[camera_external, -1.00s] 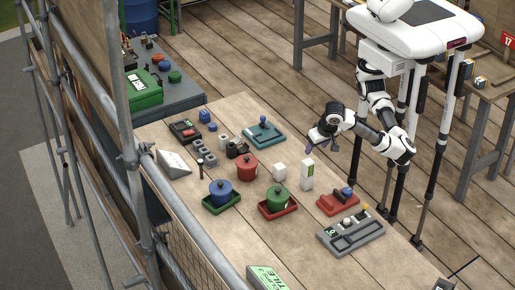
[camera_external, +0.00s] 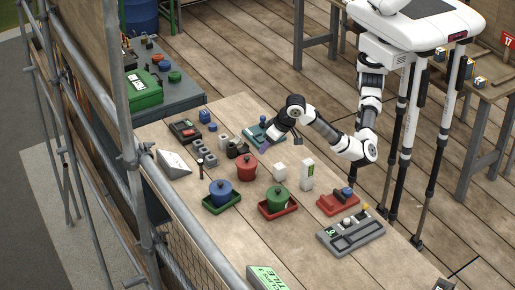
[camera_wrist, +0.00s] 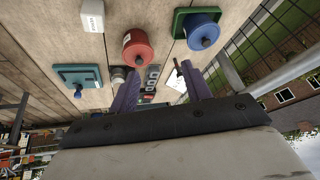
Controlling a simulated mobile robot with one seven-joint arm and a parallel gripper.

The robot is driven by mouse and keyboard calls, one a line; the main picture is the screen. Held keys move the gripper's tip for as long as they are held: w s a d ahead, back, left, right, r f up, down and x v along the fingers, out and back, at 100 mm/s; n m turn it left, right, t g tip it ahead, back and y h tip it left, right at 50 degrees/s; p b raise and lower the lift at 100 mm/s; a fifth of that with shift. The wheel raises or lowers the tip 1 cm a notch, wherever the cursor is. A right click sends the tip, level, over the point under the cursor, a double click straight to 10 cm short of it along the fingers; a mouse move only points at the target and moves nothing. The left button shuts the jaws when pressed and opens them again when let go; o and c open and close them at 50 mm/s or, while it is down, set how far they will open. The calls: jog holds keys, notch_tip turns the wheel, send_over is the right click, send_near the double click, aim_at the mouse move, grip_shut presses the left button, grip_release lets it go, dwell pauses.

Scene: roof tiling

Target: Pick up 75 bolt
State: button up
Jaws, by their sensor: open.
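No "75" marking can be read, and I cannot tell which thing is the 75 bolt. My gripper (camera_external: 265,146) is above the table, close to the teal tray (camera_external: 279,137) and the dark two-part object (camera_external: 237,149). In the wrist view its purple fingers (camera_wrist: 162,90) are apart with nothing held between them. Grey blocks with holes (camera_wrist: 152,76) show beyond the gap between the fingers. These grey blocks (camera_external: 206,153) also show in the external view, left of the dark object. The gripper's body hides the lower part of the wrist view.
A red pot (camera_external: 247,168), a blue pot (camera_external: 221,192) on a green tray and a green pot (camera_external: 278,198) on a red tray stand nearby. A white cube (camera_external: 280,172) and a white box (camera_external: 307,175) stand to the right. Scaffolding (camera_external: 140,170) borders the table's left.

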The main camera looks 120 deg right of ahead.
jog(key=w+d+f+n+t+p, duration=0.1)
jog(key=w+d+n, duration=0.1)
jog(key=w+d, duration=0.3)
jog(key=w+d+f+n+p, duration=0.1)
jog(key=w+d+n+p, duration=0.1)
jog(key=w+d+n, duration=0.3)
jog(key=t+y, duration=0.1)
jog(key=y, duration=0.1)
send_near(202, 161)
jog(key=shift+n, duration=0.6)
jog(key=b+x, duration=0.9)
jog(key=x, duration=0.4)
jog(key=shift+s+d, duration=0.1)
jog(key=shift+d, duration=0.05)
grip_shut()
jog(key=shift+r, duration=0.1)
